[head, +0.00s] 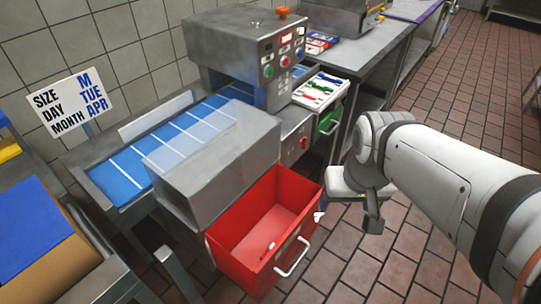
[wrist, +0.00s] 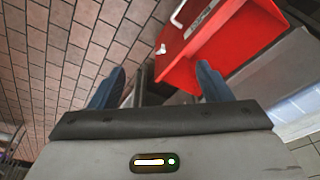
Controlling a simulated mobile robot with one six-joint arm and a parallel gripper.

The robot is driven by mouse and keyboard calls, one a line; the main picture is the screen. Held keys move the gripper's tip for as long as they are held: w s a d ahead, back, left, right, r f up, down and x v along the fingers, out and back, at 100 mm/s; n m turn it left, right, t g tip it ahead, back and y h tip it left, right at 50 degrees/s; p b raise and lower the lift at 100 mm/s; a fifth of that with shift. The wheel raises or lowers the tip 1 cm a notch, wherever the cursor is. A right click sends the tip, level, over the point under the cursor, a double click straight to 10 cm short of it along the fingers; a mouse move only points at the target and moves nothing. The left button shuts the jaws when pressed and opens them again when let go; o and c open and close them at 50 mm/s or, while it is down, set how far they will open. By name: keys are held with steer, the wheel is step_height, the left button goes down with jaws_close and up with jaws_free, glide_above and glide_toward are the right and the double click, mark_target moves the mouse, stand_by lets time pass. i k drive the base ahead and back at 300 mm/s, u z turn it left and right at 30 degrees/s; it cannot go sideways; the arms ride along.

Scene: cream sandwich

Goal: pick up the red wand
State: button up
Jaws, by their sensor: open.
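A white tray (head: 299,99) sits on the right end of the machine in the head view. Several small coloured wand-like pieces lie in it, among them a thin red one, the red wand (head: 321,88), with green and blue ones near it. They are small and hard to tell apart. My gripper (head: 357,203) hangs in front of and below the tray, to the right of the open red drawer. In the wrist view my gripper (wrist: 160,80) has its two blue fingers wide apart with nothing between them. The wand does not show in the wrist view.
The open red drawer (head: 225,248) has a white handle and stands close to my gripper; it also shows in the wrist view (wrist: 225,38). A green drawer (head: 329,121) is under the tray. A control box (head: 245,50) stands left of the tray. Tiled floor is free at right.

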mark_target(281, 235)
steer(key=k, duration=1.2)
steer(key=z, duration=0.55)
steer(key=i, duration=1.55)
steer(key=u, duration=0.6)
